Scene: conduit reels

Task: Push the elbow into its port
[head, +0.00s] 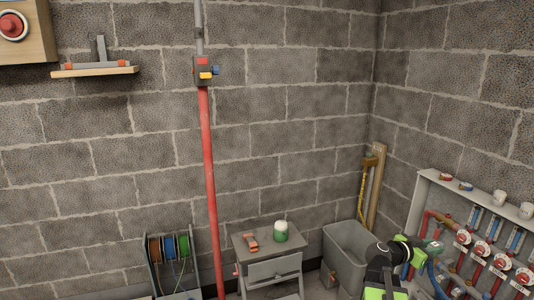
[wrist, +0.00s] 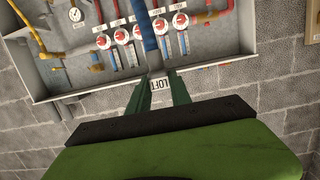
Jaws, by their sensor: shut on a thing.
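My gripper (wrist: 158,84) is shut between its two dark green fingers on a small piece with a white label (wrist: 160,85) reading LOFT. I take this piece to be the elbow, though the fingers hide most of its shape. A thick blue pipe (wrist: 149,35) runs from the top edge of the wrist view down toward the fingertips; I cannot tell whether it joins the held piece. In the head view my gripper (head: 432,247) is at the left side of the pipe cabinet. Its tip is small there, and the port cannot be made out.
The grey cabinet (head: 424,192) holds several red-handled valves (head: 480,247) with labels, and red and blue pipes. Cups (head: 499,196) stand on its top. A grey bin (head: 347,250) is left of my arm. A step stool (head: 272,268) carries a green-and-white pot (head: 281,232).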

